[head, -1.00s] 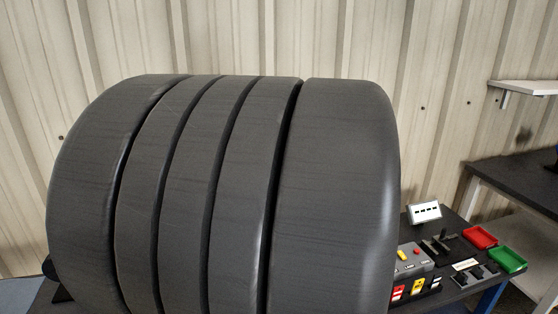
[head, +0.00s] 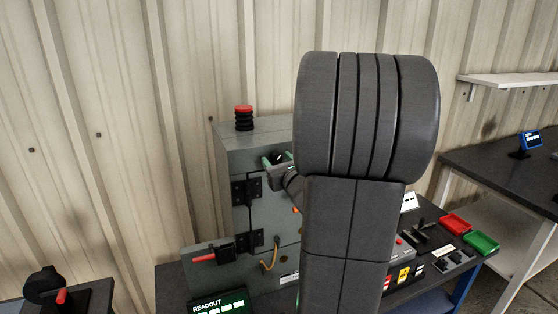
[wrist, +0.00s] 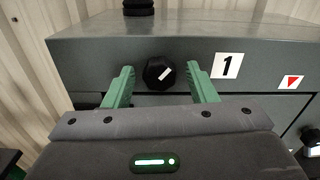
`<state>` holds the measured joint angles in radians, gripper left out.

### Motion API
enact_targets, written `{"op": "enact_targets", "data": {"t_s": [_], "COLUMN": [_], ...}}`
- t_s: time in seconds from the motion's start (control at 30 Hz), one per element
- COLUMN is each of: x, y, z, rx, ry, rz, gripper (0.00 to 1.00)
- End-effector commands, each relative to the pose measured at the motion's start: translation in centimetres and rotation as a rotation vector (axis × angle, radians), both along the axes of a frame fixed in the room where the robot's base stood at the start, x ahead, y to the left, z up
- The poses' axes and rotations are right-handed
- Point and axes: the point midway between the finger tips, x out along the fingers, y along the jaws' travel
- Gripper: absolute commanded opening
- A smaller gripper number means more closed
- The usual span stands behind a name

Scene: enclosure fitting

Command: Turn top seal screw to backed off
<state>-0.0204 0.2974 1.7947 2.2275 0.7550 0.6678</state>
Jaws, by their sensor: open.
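The top seal screw (wrist: 154,67) looks like a black round knob with a short white mark pointing up and right. It sits on the upper front face of the grey enclosure (wrist: 90,52), left of a white label "1" (wrist: 227,65). My gripper (wrist: 159,70) is open, with one green finger on each side of the knob. Gaps show between fingers and knob; whether the tips reach its depth is unclear. In the head view my gripper (head: 277,160) is at the enclosure's (head: 229,140) upper front, and my arm hides much of that face.
A red-topped black stack (head: 244,118) stands on the enclosure. A red-handled lever (head: 204,258) and a readout (head: 219,306) are lower left. Right of my arm are a control box (head: 399,262), a red tray (head: 455,224) and a green tray (head: 482,243).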

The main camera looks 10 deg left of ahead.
Motion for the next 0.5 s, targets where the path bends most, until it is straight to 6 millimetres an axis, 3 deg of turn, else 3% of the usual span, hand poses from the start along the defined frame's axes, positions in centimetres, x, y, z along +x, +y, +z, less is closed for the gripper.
{"op": "enact_targets", "data": {"t_s": [0.23,0.43,0.5], "x": [0.04,0.03,0.02], "y": [0.03,0.03,0.02], "z": [-0.02,-0.02,-0.02], "rx": [0.0,0.0,0.0], "ry": [0.0,0.0,0.0], "rz": [0.0,0.0,0.0], "gripper": [0.52,0.12,0.07]}}
